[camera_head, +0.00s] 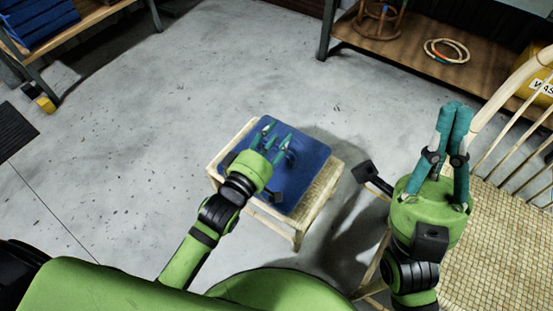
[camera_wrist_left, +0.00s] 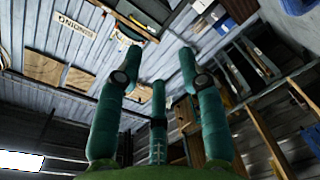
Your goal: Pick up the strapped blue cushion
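The blue cushion (camera_head: 311,158) lies flat on a low, light woven stool (camera_head: 323,195) in the middle of the head view. My left gripper (camera_head: 275,136) is in front of the cushion in that view and hides part of it; no strap can be made out clearly. In the left wrist view the left gripper's teal fingers (camera_wrist_left: 158,80) are spread apart with nothing between them, and the cushion does not show. My right gripper (camera_head: 455,120) is upright at the right, away from the cushion.
A rattan chair (camera_head: 490,235) with a woven seat stands at the right, close to my right arm. A wooden bench (camera_head: 410,50) at the back holds rattan rings (camera_head: 446,50). A shelf with blue items (camera_head: 45,30) is at the far left. The floor left of the stool is clear.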

